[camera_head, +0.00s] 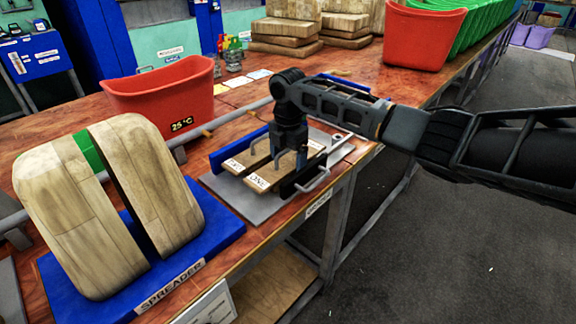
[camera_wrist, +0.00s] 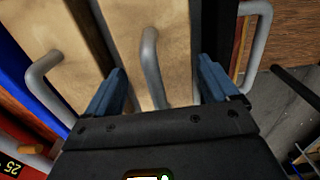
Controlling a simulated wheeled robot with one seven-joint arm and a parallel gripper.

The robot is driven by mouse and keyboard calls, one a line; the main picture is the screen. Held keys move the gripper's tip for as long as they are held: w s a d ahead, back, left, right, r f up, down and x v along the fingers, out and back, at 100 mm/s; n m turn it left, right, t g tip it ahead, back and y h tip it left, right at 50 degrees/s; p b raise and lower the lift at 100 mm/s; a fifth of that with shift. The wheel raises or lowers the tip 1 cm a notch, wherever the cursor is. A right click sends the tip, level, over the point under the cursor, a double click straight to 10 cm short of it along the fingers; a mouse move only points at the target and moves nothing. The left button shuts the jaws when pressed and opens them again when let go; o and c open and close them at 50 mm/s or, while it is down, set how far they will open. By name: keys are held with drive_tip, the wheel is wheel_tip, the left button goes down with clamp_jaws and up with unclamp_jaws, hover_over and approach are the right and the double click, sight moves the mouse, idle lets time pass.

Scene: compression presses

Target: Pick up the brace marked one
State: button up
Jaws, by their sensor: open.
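The brace marked ONE (camera_head: 258,182) is a pale wooden bar lying in a press on the bench, on the side nearer the bench's front edge. Its bent grey metal handle (camera_wrist: 151,62) stands up from it in the wrist view. My gripper (camera_head: 290,150) is over this brace, pointing down. In the wrist view its two blue fingers (camera_wrist: 163,85) are apart, one on each side of the handle, with gaps on both sides. The brace's wood (camera_wrist: 183,40) shows below them. The arm hides part of the brace in the head view.
A second labelled wooden brace (camera_head: 232,164) lies alongside, with a blue plate (camera_head: 232,150) beyond it. Another grey handle (camera_head: 313,181) stands at the front side. A red bin (camera_head: 160,100) marked 25 °C and a blue spreader stand (camera_head: 215,240) are nearby.

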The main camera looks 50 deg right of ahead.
drive_tip(key=shift+c, duration=0.3)
drive_tip(key=c, duration=1.3)
